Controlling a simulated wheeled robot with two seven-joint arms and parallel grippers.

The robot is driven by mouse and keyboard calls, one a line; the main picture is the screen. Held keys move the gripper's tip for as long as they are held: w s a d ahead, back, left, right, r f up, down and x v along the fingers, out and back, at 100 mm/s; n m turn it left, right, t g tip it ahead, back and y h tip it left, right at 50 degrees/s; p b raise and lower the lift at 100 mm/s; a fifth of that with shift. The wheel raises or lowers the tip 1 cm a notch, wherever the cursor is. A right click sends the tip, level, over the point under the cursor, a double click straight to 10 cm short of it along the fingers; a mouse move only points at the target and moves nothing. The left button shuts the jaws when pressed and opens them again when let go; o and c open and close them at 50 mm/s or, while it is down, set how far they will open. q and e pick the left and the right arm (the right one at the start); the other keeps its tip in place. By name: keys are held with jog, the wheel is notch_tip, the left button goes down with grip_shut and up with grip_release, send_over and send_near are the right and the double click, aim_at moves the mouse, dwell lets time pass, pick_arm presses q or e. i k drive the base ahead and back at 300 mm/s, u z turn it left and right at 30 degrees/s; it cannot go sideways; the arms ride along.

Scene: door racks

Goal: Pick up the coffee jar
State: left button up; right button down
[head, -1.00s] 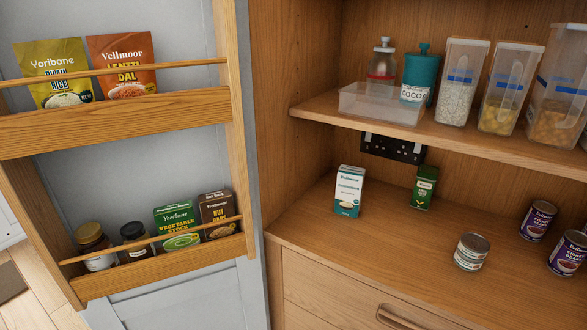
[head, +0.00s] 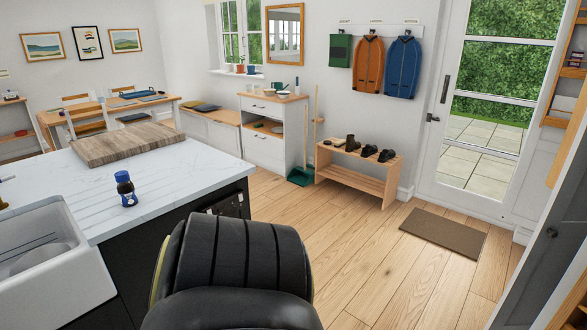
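I cannot make out a coffee jar in the current head view. Neither of my grippers is in view. A large black ribbed part of my own body fills the bottom middle.
The white worktop (head: 150,205) holds a wooden board (head: 128,141) beside a white sink (head: 50,262). Wooden floor is clear to the right, with a brown doormat (head: 443,232) by the glass door (head: 490,110). A shoe bench (head: 357,171) and drawer unit (head: 272,146) line the back wall.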

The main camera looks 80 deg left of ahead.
aim_at(126, 188)
jog(key=u, duration=3.9)
jog(key=k, duration=0.35)
jog(key=z, duration=0.75)
jog(key=i, duration=1.1)
jog(key=u, duration=0.3)
